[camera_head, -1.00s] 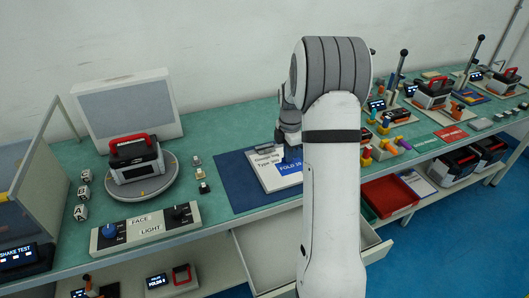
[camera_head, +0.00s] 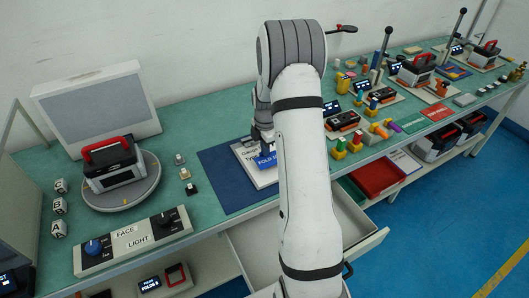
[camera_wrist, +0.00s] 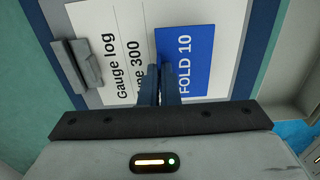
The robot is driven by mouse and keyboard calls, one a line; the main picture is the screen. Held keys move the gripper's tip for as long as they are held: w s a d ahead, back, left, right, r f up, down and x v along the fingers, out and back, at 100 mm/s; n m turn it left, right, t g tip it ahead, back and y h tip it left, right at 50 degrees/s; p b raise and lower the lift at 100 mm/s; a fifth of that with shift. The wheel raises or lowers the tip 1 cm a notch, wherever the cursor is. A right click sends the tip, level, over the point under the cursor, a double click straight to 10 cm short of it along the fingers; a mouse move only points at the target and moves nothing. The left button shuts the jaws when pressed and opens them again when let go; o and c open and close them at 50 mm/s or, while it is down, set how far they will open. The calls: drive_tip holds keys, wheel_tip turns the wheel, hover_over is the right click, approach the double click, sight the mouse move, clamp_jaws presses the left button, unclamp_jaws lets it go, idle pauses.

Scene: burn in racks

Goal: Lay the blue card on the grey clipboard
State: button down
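The blue card (camera_wrist: 188,50), printed FOLD 10, shows face up over the clipboard's white sheet in the wrist view; it also shows in the head view (camera_head: 265,162). The sheet (camera_wrist: 112,40) reads "Gauge log" and a partly covered line. The clipboard has a grey clip (camera_wrist: 82,62) at the left. My gripper (camera_wrist: 161,72) has its two fingertips close together at the card's left edge, partly covering it. I cannot tell whether they pinch the card, or whether it rests fully on the sheet. My arm hides part of the clipboard in the head view.
The clipboard lies on a dark blue mat (camera_head: 222,182) on the green bench. An open drawer (camera_head: 258,240) juts out below. A device with a red handle (camera_head: 110,164) stands on a round plate at left, behind a control box (camera_head: 132,242). Several devices stand at right.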

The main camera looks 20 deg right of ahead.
drive_tip(key=shift+f, duration=1.15)
drive_tip(key=shift+s, duration=0.1)
drive_tip(key=shift+f, duration=0.25)
drive_tip(key=c, duration=1.7)
unclamp_jaws()
drive_tip(key=shift+r, duration=0.1)
wheel_tip(320, 180, up, 12)
drive_tip(key=s+a+r+m, duration=0.5)
drive_tip(key=s+a+r, duration=0.1)
drive_tip(key=r, duration=0.1)
drive_tip(key=s+a+r+m+t, duration=0.1)
drive_tip(key=s+a+m, duration=0.2)
drive_tip(key=s, duration=0.4)
drive_tip(key=s+a+r+m+t, duration=0.1)
drive_tip(key=s+a+r+m, duration=0.1)
drive_tip(key=s+a+m, duration=0.2)
drive_tip(key=s+a+r+m+b, duration=0.1)
drive_tip(key=s+a+m, duration=0.2)
drive_tip(key=s+m, duration=0.3)
drive_tip(key=shift+s+a+r+m+t, duration=0.1)
drive_tip(key=shift+s+a+m+t, duration=0.1)
drive_tip(key=shift+s, duration=1)
drive_tip(key=shift+s+a+r+m+t, duration=0.1)
drive_tip(key=shift+s+t, duration=0.1)
drive_tip(key=shift+s, duration=0.95)
